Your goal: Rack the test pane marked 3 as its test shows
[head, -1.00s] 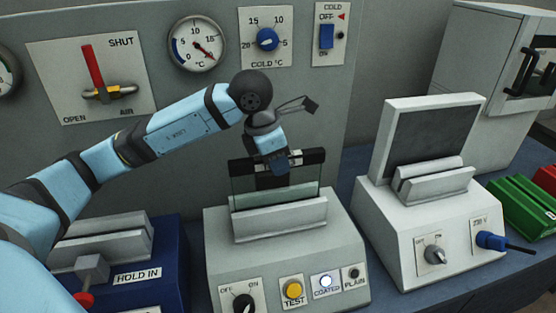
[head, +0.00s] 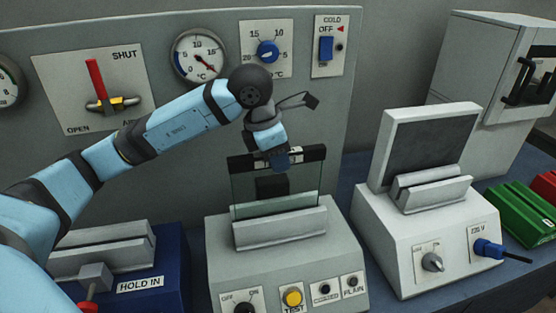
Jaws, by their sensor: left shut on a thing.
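The test pane (head: 305,180) is a clear glass sheet with a dark top bar, upright at the grey tester (head: 215,265). A pale label on the bar is partly covered by my gripper, and I cannot read its number. My left gripper (head: 279,160) is shut on the bar from above. The pane's lower edge is at the tester's slot (head: 280,228); I cannot tell whether it is clear of it. The tester's yellow TEST button (head: 292,297) is in front. The COATED lamp (head: 325,289) and PLAIN lamp (head: 352,282) are dark. My right gripper is out of view.
A blue stand (head: 170,270) labelled HOLD IN is at left. A white device (head: 385,235) with a dark panel is at right. Green (head: 520,215) and red (head: 547,187) racks lie at far right. A grey wall panel (head: 330,110) with gauges stands behind.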

